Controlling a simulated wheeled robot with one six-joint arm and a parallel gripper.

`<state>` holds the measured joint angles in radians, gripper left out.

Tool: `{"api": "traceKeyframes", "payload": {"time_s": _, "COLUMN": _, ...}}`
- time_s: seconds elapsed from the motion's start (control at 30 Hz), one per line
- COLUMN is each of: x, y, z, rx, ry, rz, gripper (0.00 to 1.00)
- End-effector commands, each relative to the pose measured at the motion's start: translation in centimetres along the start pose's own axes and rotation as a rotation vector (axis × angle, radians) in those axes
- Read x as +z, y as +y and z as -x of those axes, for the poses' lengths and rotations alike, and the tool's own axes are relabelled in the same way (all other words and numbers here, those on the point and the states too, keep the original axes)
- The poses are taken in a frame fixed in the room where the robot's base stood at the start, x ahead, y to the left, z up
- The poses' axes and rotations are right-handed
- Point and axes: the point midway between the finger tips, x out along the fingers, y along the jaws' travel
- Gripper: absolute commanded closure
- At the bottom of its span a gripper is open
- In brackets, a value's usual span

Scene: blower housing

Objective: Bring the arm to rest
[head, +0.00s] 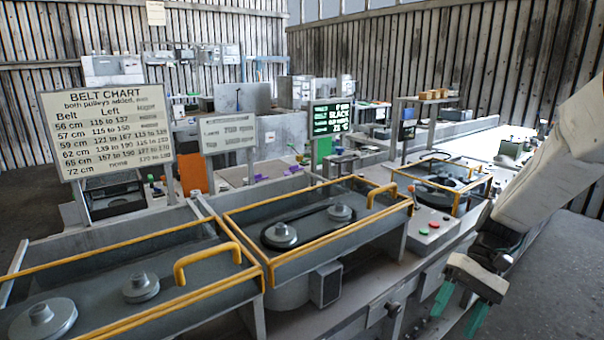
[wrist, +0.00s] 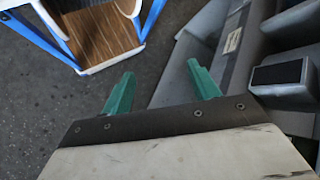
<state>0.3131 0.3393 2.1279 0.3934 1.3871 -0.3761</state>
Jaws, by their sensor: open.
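My gripper (head: 459,302) hangs at the lower right of the head view, in front of the bench and clear of it. Its two green fingers point down and stand apart with nothing between them. In the wrist view the open gripper (wrist: 160,88) shows the floor and the bench's side beyond the fingers. My pale arm comes down from the right edge of the head view.
The bench carries yellow-railed housings; the middle one (head: 350,246) holds a black belt (head: 311,227) around two pulleys. A control box (head: 430,229) with buttons stands near my arm. A blue-framed stand with a wooden top (wrist: 100,38) is on the floor.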

Motion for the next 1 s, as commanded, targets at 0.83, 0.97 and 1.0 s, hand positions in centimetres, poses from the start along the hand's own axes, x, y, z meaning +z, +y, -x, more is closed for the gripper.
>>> {"api": "traceKeyframes", "payload": {"time_s": 0.83, "x": 21.6, "y": -3.5, "z": -0.4, "rx": 0.554, "ry": 0.586, "rz": 0.113, "gripper": 0.40}}
{"api": "traceKeyframes", "payload": {"time_s": 0.97, "x": 22.7, "y": -4.2, "z": -0.1, "rx": 0.557, "ry": 0.641, "rz": 0.155, "gripper": 0.40}}
{"api": "traceKeyframes", "payload": {"time_s": 1.0, "x": 22.9, "y": -4.4, "z": -0.1, "rx": 0.557, "ry": 0.652, "rz": 0.164, "gripper": 0.40}}
